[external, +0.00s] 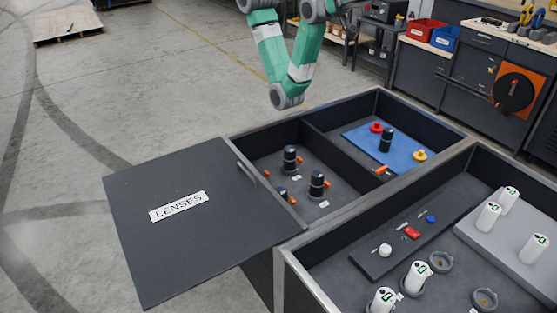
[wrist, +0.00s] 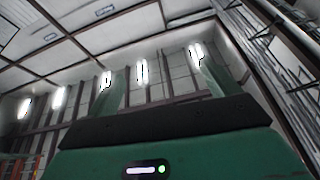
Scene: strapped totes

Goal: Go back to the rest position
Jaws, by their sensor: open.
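My gripper (wrist: 155,80) shows in the wrist view with its two green fingers apart and nothing between them. It points up toward the ceiling lights. In the external view my green and white arm is folded above the totes, with its lowest joint in the air behind them. The gripper itself cannot be made out clearly there. The dark tote (external: 233,141) stands below the arm, and its lid marked LENSES (external: 150,255) is slid out to the left. Inside are several black lenses (external: 317,184) and a blue mat (external: 358,136). The arm touches none of these.
A second dark tote (external: 298,270) at the front right holds several white cylinders (external: 488,216), a grey block and a panel with coloured buttons. A workbench (external: 470,65) with red (external: 425,28) and blue bins (external: 445,38) stands at the back right. The floor at left is mostly clear.

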